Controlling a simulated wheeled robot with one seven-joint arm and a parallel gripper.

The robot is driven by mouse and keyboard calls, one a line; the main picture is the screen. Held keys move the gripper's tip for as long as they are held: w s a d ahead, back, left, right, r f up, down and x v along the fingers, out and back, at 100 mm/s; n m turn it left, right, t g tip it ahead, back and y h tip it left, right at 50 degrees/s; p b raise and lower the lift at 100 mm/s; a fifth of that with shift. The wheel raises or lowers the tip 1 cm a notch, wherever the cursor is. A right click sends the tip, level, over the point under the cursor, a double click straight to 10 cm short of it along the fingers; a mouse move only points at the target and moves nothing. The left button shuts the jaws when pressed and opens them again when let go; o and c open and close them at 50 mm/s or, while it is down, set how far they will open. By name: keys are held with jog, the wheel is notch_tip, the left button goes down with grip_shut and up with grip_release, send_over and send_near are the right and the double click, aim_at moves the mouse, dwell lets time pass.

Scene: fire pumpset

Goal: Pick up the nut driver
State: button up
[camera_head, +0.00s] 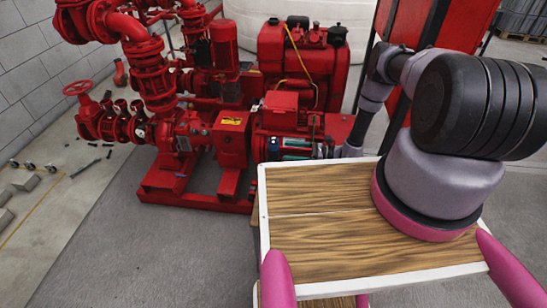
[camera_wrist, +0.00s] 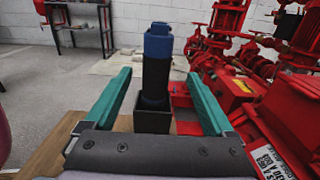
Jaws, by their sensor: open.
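The nut driver (camera_wrist: 157,62) stands upright in the wrist view, with a blue upper end and a dark body. Its lower part goes down into a small black square holder (camera_wrist: 152,122). My gripper (camera_wrist: 158,77) is open, with one teal finger on each side of the nut driver. A gap shows on both sides, and neither finger appears to touch it. In the head view my gripper (camera_head: 291,150) is small, with its teal fingers in front of the red pumpset; the nut driver is hard to make out there.
The red pumpset (camera_head: 231,140) stands close by, and its parts (camera_wrist: 285,100) show right of my gripper. A wooden surface (camera_wrist: 48,152) lies below left. A dark stand (camera_wrist: 80,22) is at the far wall. Loose small items (camera_head: 85,168) lie on the left floor.

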jog(key=a, duration=0.3)
jog(key=w+a, duration=0.1)
jog(key=a, duration=0.6)
jog(key=shift+w+f, duration=0.15)
jog(key=shift+w, duration=0.1)
grip_shut()
